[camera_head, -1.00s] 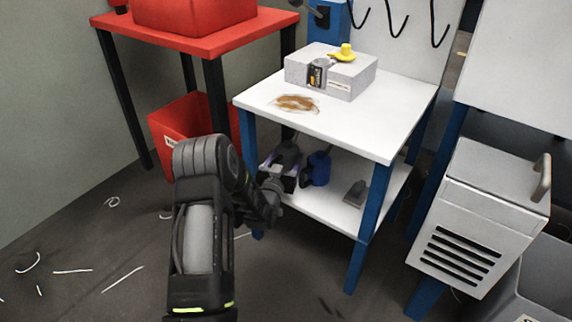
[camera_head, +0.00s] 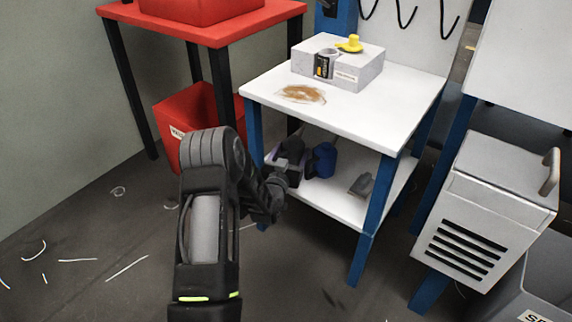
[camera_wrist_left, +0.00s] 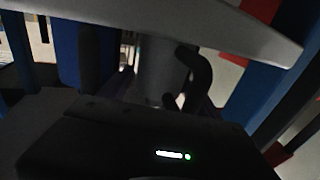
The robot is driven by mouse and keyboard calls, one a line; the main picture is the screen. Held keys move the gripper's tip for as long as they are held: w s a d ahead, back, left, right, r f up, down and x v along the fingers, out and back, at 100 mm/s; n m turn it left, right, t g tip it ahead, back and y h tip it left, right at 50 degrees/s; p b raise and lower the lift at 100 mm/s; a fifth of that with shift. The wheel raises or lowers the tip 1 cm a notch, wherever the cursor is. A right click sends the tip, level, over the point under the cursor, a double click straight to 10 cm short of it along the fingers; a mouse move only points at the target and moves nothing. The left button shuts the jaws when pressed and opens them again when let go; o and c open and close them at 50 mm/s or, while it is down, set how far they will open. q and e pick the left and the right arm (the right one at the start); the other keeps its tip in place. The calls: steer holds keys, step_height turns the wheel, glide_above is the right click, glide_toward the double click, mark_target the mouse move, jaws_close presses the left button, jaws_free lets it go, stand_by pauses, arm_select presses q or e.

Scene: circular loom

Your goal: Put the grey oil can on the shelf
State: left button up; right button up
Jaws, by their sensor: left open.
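The grey oil can (camera_head: 293,146) stands on the lower white shelf (camera_head: 336,204) of the blue-legged bench, at its left end. It is partly hidden by my gripper in the head view. In the left wrist view the grey body of the can (camera_wrist_left: 154,70) is close ahead, under the white bench top. My left gripper (camera_head: 287,169) is open at the can, low at the shelf's left edge; contact cannot be told. My right gripper is not in view.
A blue oil can (camera_head: 322,160) stands just right of the grey one. A small grey object (camera_head: 361,185) lies farther right. The bench top (camera_head: 375,115) holds a grey block (camera_head: 340,67) with a yellow item (camera_head: 350,44). A red bin (camera_head: 185,125) stands behind my arm.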

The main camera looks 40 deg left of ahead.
arm_select(q)
steer(key=shift+s+d, duration=0.2)
steer(key=shift+s, duration=0.25)
steer(key=p+v, duration=0.2)
steer(key=v, duration=0.2)
steer(key=shift+s, duration=0.45)
steer(key=b+v, duration=0.2)
steer(key=v, duration=0.4)
steer(key=shift+d, duration=0.15)
steer(key=shift+c, duration=0.2)
stand_by(0.5)
